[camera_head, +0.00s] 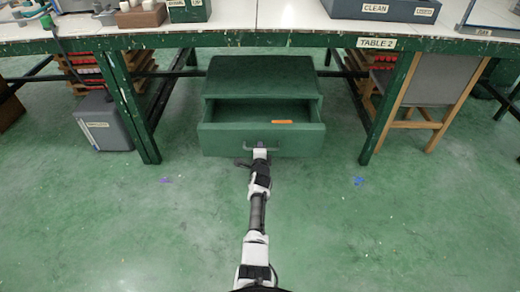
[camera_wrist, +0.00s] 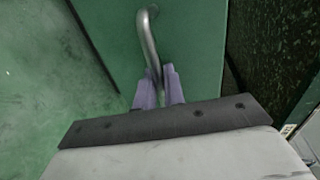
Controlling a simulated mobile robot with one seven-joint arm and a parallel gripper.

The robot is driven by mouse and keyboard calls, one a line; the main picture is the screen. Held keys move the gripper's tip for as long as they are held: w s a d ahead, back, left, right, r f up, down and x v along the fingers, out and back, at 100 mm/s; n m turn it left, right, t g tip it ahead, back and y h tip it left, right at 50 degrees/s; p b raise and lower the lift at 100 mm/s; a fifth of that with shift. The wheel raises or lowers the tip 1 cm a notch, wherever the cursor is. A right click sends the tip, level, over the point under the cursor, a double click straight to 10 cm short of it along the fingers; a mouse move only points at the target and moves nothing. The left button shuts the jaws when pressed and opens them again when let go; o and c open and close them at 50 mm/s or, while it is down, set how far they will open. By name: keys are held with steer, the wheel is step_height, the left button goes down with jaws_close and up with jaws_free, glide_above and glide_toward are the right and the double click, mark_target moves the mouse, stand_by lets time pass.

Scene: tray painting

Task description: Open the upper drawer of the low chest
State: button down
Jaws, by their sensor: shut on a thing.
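The low green chest (camera_head: 262,76) stands on the floor under the table. Its upper drawer (camera_head: 225,140) is pulled out toward me, and its dark inside shows from above. An orange strip (camera_head: 283,122) shows at the drawer's front edge; I cannot tell if it lies inside. My gripper (camera_head: 261,148) is at the drawer's front, shut on the metal handle (camera_head: 283,147). In the wrist view the purple fingers (camera_wrist: 160,88) close on one end of the curved handle (camera_wrist: 147,36). The chest below the drawer is hidden by the drawer front.
The table (camera_head: 288,38) labelled TABLE 2 spans above, its green legs on both sides. A grey box (camera_head: 103,124) stands at the left and a wooden chair (camera_head: 432,90) at the right. The green floor in front is clear, apart from small purple and blue marks.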

steer(key=shift+s, duration=0.25)
steer(key=c, duration=1.6)
jaws_free()
